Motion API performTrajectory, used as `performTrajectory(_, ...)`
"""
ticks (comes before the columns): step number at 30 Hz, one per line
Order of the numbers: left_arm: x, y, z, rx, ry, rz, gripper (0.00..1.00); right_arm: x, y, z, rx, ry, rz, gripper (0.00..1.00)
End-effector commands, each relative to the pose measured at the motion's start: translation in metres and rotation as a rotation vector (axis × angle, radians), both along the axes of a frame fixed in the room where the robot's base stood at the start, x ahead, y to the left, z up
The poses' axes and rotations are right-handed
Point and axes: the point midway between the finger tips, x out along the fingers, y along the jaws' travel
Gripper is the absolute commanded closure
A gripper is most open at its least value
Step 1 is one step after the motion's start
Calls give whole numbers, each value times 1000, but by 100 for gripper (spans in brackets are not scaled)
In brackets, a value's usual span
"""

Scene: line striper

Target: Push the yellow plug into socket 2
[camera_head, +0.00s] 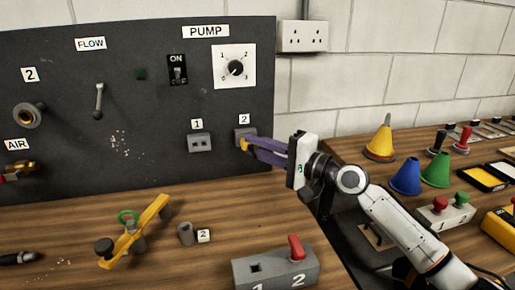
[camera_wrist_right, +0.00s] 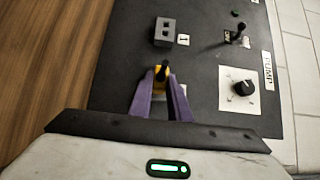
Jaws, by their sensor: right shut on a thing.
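The yellow plug (camera_head: 244,144) is at socket 2 (camera_head: 246,133) on the dark panel, under the PUMP label. My right gripper (camera_head: 250,143) has its purple fingers shut on the plug. The plug also shows between the fingertips in the right wrist view (camera_wrist_right: 161,74), with a dark part on top. The plug and fingers hide part of socket 2, so I cannot tell how deep the plug sits. Socket 1 (camera_head: 200,143) is to the left, grey with two dark holes, and empty. My left gripper is not in view.
The panel (camera_head: 150,130) carries a PUMP dial (camera_head: 235,67), an ON switch (camera_head: 178,70) and a FLOW lever (camera_head: 99,100). On the bench are a yellow-handled tool (camera_head: 134,232) and a grey box with a red lever (camera_head: 275,268). Coloured cones (camera_head: 405,178) stand at right.

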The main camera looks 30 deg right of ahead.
Motion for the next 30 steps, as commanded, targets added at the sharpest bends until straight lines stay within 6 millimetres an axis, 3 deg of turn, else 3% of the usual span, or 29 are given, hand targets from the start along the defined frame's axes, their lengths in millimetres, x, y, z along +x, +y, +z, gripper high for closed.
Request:
performTrajectory(10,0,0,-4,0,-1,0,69,8,-2,0,0,-1,0,100)
performTrajectory(11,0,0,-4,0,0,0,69,8,-2,0,0,-1,0,78)
performTrajectory(14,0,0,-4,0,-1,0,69,8,-2,1,0,-1,0,62)
performTrajectory(20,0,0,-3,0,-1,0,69,8,-2,0,0,-1,0,62)
performTrajectory(23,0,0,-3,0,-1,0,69,8,-2,0,0,0,1,49)
performTrajectory(30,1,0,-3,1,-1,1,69,8,-2,0,0,0,1,49)
